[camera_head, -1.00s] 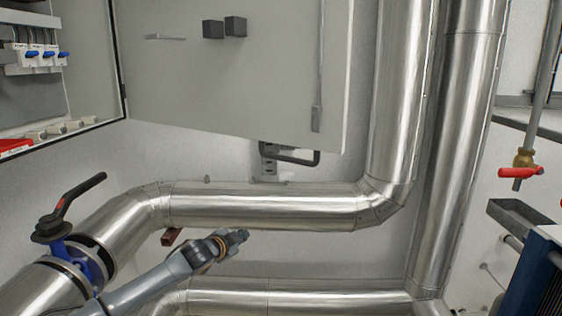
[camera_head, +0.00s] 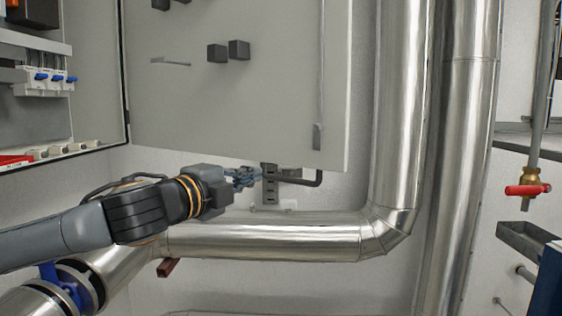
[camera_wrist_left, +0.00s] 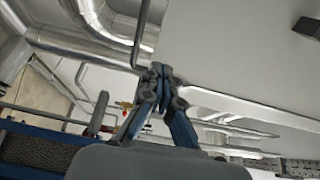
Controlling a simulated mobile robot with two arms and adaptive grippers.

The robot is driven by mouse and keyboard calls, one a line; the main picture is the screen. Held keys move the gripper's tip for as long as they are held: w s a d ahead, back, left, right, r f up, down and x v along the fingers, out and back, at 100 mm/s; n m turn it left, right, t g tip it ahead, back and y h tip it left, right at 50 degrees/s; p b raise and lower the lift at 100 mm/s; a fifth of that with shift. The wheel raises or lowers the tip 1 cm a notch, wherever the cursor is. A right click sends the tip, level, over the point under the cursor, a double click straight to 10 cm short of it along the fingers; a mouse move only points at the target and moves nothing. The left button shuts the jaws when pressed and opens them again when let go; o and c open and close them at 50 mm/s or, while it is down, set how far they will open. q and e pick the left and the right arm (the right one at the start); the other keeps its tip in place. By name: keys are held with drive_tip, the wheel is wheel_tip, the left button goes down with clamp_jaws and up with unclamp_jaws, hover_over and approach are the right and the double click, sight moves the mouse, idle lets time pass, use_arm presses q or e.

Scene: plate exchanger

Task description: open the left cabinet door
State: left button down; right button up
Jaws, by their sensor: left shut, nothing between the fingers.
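The grey cabinet door (camera_head: 275,100) stands swung open in the head view, hinged at its left edge beside the open cabinet (camera_head: 95,90). Two dark blocks (camera_head: 228,50) sit on its face. My left gripper (camera_head: 245,177) is shut and empty, at the door's lower edge. I cannot tell whether it touches the door. In the left wrist view the closed fingertips (camera_wrist_left: 160,74) are beside a pale panel (camera_wrist_left: 235,60), which looks like the door. My right gripper is in neither view.
Large silver pipes run below the door (camera_head: 270,236) and up its right side (camera_head: 397,110). A black bracket (camera_head: 300,178) sits behind the gripper. A blue valve (camera_head: 50,272) is under my left arm. A red-handled valve (camera_head: 527,189) is at far right.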

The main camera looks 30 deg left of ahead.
sight(288, 163)
use_arm(q)
drive_tip(key=w+p, duration=0.6)
drive_tip(key=w, duration=0.4)
drive_tip(key=shift+w+a+r, duration=0.1)
drive_tip(key=shift+w+a, duration=0.05)
drive_tip(key=shift+w, duration=0.1)
drive_tip(key=shift+w+p, duration=0.3)
drive_tip(key=shift+w, duration=0.1)
